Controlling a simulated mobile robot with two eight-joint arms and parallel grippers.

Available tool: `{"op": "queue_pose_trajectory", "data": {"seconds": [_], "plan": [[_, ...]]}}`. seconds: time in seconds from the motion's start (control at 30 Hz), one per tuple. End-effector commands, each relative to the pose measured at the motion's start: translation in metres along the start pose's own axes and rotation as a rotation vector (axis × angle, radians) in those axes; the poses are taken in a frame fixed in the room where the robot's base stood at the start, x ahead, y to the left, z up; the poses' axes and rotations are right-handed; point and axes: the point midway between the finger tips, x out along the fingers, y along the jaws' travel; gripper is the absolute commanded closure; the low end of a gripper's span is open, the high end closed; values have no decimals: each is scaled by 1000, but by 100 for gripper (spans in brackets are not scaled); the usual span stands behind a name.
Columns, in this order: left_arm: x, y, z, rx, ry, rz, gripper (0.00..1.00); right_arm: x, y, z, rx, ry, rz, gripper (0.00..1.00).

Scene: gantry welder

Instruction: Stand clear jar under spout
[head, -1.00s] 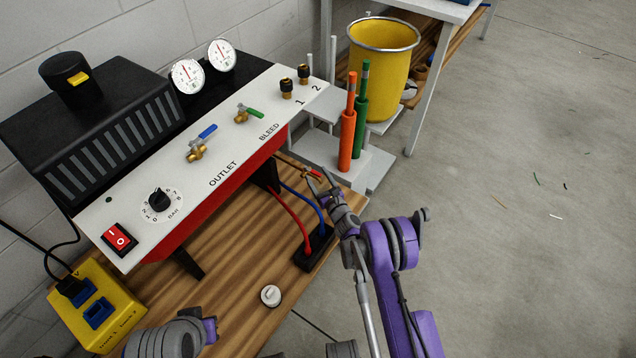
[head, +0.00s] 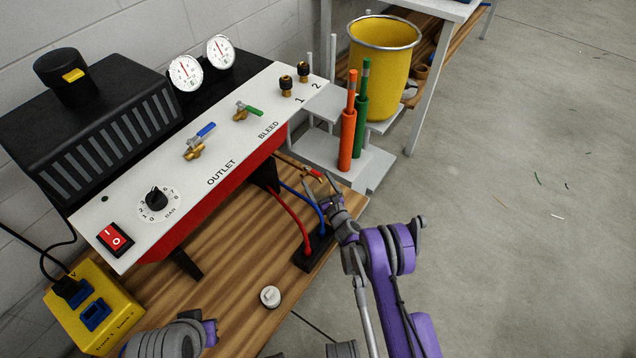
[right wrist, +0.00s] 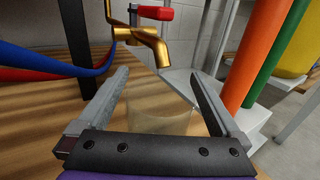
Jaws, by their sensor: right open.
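In the right wrist view a clear, faintly tinted jar (right wrist: 162,118) stands on the wooden bench, between the two fingers of my right gripper (right wrist: 162,88). The fingers are open, with a gap seen on the jar's right side. The gripper's palm hides the jar's near lower part. A brass spout (right wrist: 150,42) with a red handle hangs just beyond and above the jar. In the head view my right gripper (head: 328,186) is beside the red-handled spout (head: 313,173), and I cannot make out the jar there. My left arm shows at the bottom left; its fingers are not visible.
A red and a blue hose (head: 291,216) run beside the gripper to a black block (head: 313,254). Orange (head: 347,135) and green rods stand on a grey stand just beyond. A white round knob-like piece (head: 270,296) lies on the bench. The bench front is mostly clear.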

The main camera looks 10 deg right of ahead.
Motion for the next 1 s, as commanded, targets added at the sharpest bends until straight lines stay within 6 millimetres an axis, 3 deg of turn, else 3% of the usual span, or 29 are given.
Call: {"op": "queue_pose_trajectory", "data": {"seconds": [0.1, 0.53, 1.0], "plan": [[-6, 0, -2, 0, 2, 0, 100, -1, 0, 6, 0, -1, 0, 0], [-10, 0, -3, 0, 3, 0, 100, -68, 0, 4, 0, 0, -1, 0], [-10, 0, -3, 0, 4, 0, 100, -75, 0, 4, 0, 0, 0, 0]]}}
